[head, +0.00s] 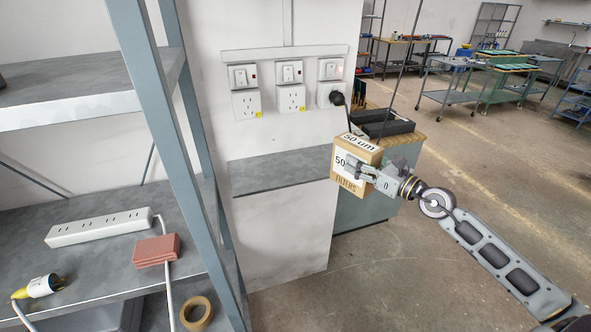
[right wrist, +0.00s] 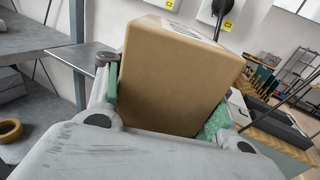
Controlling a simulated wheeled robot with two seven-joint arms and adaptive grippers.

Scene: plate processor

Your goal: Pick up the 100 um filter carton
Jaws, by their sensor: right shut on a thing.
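A brown carton (head: 345,184) labelled "50 um" on top, with "50" and "FILTERS" on its front, is held up in front of the wall shelf. My right gripper (head: 366,174) is shut on this carton. In the right wrist view the carton (right wrist: 172,82) sits between the two green-padded fingers (right wrist: 160,105). No carton marked 100 um shows in either view. My left gripper is not in view.
A grey shelf rack (head: 165,110) stands at the left with a power strip (head: 98,228), red blocks (head: 156,250), a yellow plug (head: 40,286) and a tape roll (head: 196,313). A narrow wall shelf (head: 270,172) lies under the sockets. A cabinet (head: 362,211) with a black tray (head: 384,124) stands behind the carton. Open floor lies right.

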